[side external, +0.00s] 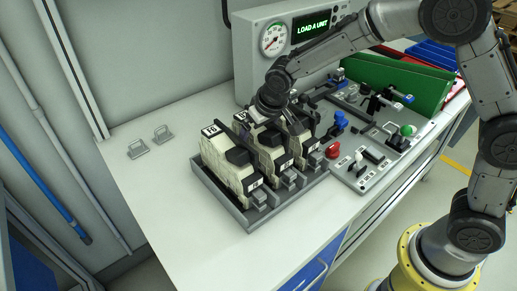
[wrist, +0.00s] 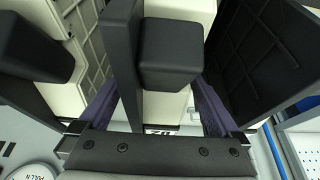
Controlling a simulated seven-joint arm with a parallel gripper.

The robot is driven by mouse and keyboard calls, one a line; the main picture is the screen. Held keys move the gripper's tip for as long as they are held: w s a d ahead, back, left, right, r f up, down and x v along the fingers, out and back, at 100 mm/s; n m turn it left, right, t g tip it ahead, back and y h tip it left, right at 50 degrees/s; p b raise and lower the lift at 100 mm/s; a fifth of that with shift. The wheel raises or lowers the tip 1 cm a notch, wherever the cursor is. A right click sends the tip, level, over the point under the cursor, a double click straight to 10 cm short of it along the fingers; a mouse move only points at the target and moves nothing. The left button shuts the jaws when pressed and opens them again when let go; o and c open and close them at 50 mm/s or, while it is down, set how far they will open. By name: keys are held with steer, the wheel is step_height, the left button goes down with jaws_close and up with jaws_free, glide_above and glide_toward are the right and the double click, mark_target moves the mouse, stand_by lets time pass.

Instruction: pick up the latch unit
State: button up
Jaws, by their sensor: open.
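Three cream units with black blocks on them stand in a row in a grey tray (side external: 245,219) on the bench. The left one (side external: 222,165) has a label at its top; the middle one (side external: 268,155) and the right one (side external: 297,147) are partly covered by my gripper and arm. I cannot tell which is named the latch unit. My gripper (side external: 268,118) is at the top of the row, near the middle unit. In the wrist view its open purple fingers (wrist: 158,108) stand on either side of a cream unit with a black block (wrist: 170,52). Finger contact cannot be told.
A control panel (side external: 378,150) with levers and buttons lies right of the tray. A cabinet with a gauge and a "LOAD A UNIT" display (side external: 312,27) stands behind. Green bins (side external: 415,82) are at back right.

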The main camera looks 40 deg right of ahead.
jaws_close()
steer(key=shift+r, duration=0.1)
stand_by(0.3)
step_height(320, 180, up, 19)
stand_by(1.1)
